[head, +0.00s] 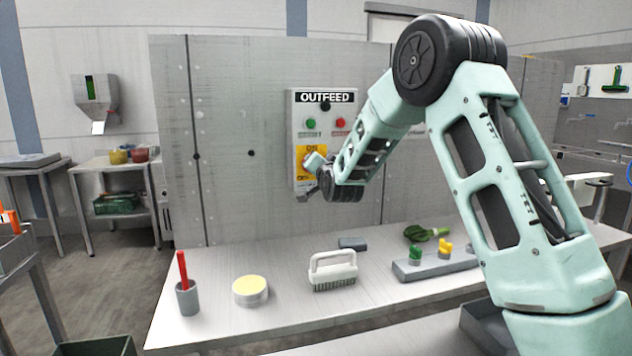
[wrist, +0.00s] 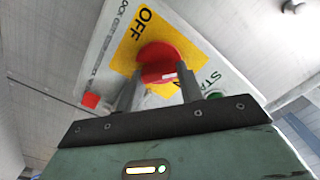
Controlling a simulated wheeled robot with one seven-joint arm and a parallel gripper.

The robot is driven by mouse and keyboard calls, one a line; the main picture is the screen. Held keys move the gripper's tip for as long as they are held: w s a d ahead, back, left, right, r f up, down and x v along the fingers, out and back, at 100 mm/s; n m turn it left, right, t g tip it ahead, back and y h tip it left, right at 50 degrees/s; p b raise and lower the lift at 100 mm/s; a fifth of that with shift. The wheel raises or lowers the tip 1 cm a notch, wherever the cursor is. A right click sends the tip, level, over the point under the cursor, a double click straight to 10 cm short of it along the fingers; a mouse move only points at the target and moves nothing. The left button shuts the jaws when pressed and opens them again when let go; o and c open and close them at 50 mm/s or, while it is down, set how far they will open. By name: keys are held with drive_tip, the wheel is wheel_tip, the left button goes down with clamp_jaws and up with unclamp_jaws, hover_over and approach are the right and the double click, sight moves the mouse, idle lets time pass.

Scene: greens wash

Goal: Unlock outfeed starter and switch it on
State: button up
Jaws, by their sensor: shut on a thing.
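The outfeed starter (head: 296,125) is a pale box on the upright grey panel, with a green button (head: 311,124) and a red button (head: 340,124) under its OUTFEED label. A yellow plate (head: 301,151) below them is partly hidden by my gripper (head: 311,171). In the wrist view, a round red knob (wrist: 165,58) sits on the yellow plate (wrist: 125,62), beside the word OFF. My gripper (wrist: 158,88) is shut on the red knob, with one finger at each side. The knob's exact angle and any lock on it are hard to tell.
The bench below holds a grey cup (head: 187,299) with a red stick, a yellow-topped round tub (head: 250,291), a white-handled brush (head: 333,272), and a grey block (head: 408,270) bearing small green and yellow pieces. Leafy greens (head: 425,233) lie behind. Bare bench separates the items.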

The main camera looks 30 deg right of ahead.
drive_tip(key=m+b, duration=0.3)
drive_tip(key=b, duration=0.1)
drive_tip(key=m+b, duration=0.3)
drive_tip(key=b, duration=0.1)
drive_tip(key=m+b, duration=0.3)
drive_tip(key=shift+d+f+m+b, duration=0.15)
drive_tip(key=shift+f+m+b, duration=0.15)
drive_tip(key=shift+m+b, duration=0.1)
drive_tip(key=o, duration=1)
drive_tip(key=shift+r, duration=0.1)
drive_tip(key=b+v, duration=0.2)
drive_tip(key=v, duration=1.5)
drive_tip(key=shift+s, duration=0.25)
